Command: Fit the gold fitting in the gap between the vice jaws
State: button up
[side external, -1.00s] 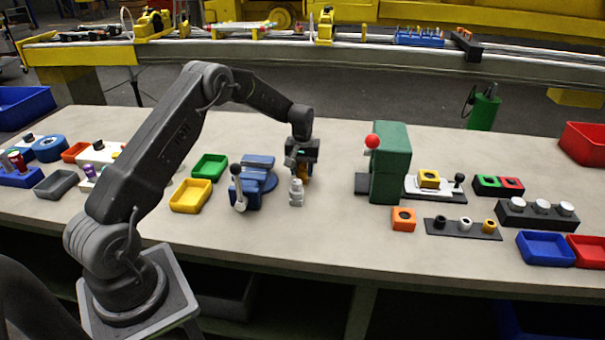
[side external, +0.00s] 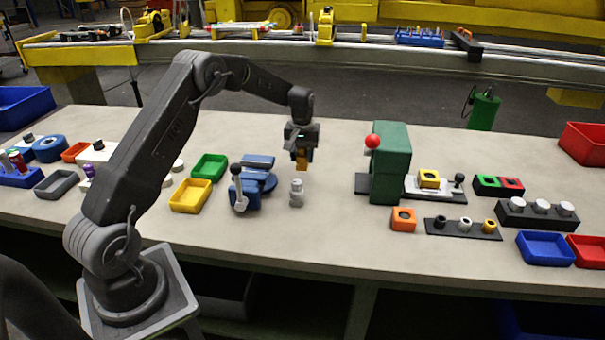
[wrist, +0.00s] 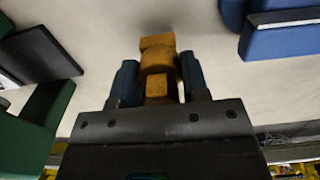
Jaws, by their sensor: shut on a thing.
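My gripper (side external: 301,150) is shut on the gold fitting (side external: 302,160) and holds it above the table, over a small grey-white cylindrical piece (side external: 297,193). In the wrist view the gold fitting (wrist: 158,65) sits between my two blue-grey fingers (wrist: 157,84). The blue vice (side external: 258,178) stands on the table to the left of my gripper, with a grey lever at its front. Part of the vice (wrist: 285,30) shows at the upper right of the wrist view. The gap between its jaws is hard to make out.
A green press (side external: 390,160) with a red knob stands to the right. Yellow (side external: 190,196) and green (side external: 209,167) trays lie left of the vice. An orange block (side external: 403,219) and a dark strip of small parts (side external: 463,229) lie at the right. The table front centre is clear.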

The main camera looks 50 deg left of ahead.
jog(key=shift+r, duration=0.15)
jog(key=s+a+r, duration=0.3)
jog(key=s+r, duration=0.1)
jog(key=s, duration=0.2)
jog(key=s+a+r, duration=0.3)
jog(key=s+r, duration=0.1)
jog(key=s, duration=0.3)
jog(key=shift+a+f, duration=0.1)
jog(key=shift+f, duration=2.25)
jog(key=shift+f, duration=0.85)
jog(key=shift+f, duration=0.35)
jog(key=shift+f, duration=0.35)
jog(key=shift+f, duration=0.15)
jog(key=o, duration=1)
